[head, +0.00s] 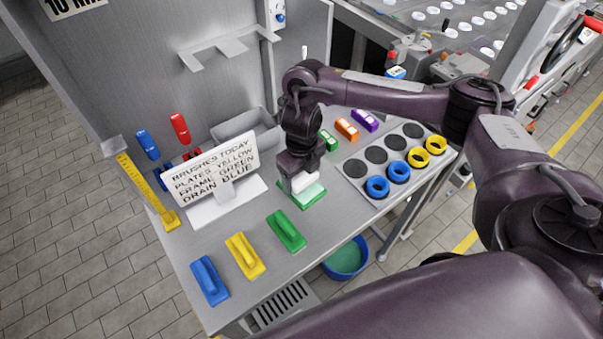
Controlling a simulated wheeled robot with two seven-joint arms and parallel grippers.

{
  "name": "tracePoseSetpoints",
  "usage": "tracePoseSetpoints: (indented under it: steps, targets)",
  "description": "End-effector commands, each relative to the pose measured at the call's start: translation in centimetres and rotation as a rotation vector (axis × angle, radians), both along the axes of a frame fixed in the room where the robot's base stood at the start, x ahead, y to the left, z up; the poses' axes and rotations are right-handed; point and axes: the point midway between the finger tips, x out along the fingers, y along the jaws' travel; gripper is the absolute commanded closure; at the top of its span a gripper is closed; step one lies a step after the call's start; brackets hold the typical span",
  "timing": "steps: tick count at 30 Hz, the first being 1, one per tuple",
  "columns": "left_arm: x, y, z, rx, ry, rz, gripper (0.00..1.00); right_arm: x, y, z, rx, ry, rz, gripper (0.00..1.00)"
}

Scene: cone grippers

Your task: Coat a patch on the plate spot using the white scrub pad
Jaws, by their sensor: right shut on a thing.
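My right gripper (301,172) comes down over the middle of the grey table and is shut on a white block, which looks like the white scrub pad (305,182). The pad is low over a green-edged flat piece (305,203) with a pale, whitish-green top, perhaps the plate spot. I cannot tell whether the pad touches it, as the gripper and pad hide its rear part. My left gripper is not in view.
Blue (209,281), yellow (245,256) and green (287,231) brushes lie at the front left. A sign (213,172) about brush colours stands left of the gripper. A tray (352,193) with blue and yellow rings is at right. A grey bin (240,125) stands behind.

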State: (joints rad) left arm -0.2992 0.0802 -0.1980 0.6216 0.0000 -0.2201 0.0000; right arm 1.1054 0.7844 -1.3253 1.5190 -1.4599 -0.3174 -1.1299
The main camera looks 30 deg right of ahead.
Motion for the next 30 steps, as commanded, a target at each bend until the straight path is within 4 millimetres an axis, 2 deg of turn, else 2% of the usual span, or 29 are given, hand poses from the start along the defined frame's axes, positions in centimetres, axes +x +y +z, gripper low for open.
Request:
tracePoseSetpoints:
  steps: [30]
  targets:
    - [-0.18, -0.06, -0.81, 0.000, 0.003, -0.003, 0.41, 0.00, 0.01, -0.94, 0.000, 0.000, 0.000, 0.46]
